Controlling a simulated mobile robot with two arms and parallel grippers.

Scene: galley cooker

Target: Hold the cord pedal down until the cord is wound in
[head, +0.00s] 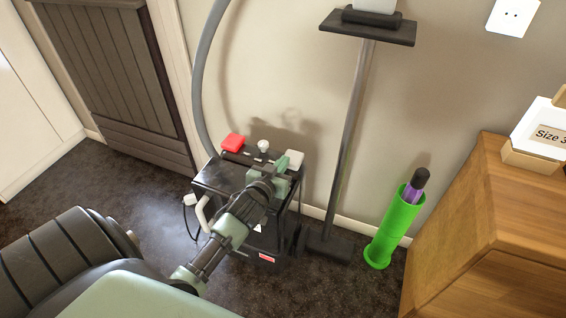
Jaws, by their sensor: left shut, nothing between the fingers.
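A black box-shaped appliance (213,178) stands on the dark floor against the wall. On its top are a red pedal (233,142) at the back left, a small pale knob (263,147) and a cream pedal (295,158) at the right. Neither pedal is visibly labelled as the cord pedal. A white plug (190,200) with a thin dark cord hangs at its left side. My left gripper (287,166) is shut and empty over the right part of the top, beside the cream pedal. I cannot tell whether it touches it. My right gripper is out of view.
A grey hose (199,90) rises behind the appliance. A metal stand (347,130) with a dark base is close on its right. A green tube (395,228) leans farther right, near a wooden cabinet (470,220). Floor to the left is clear.

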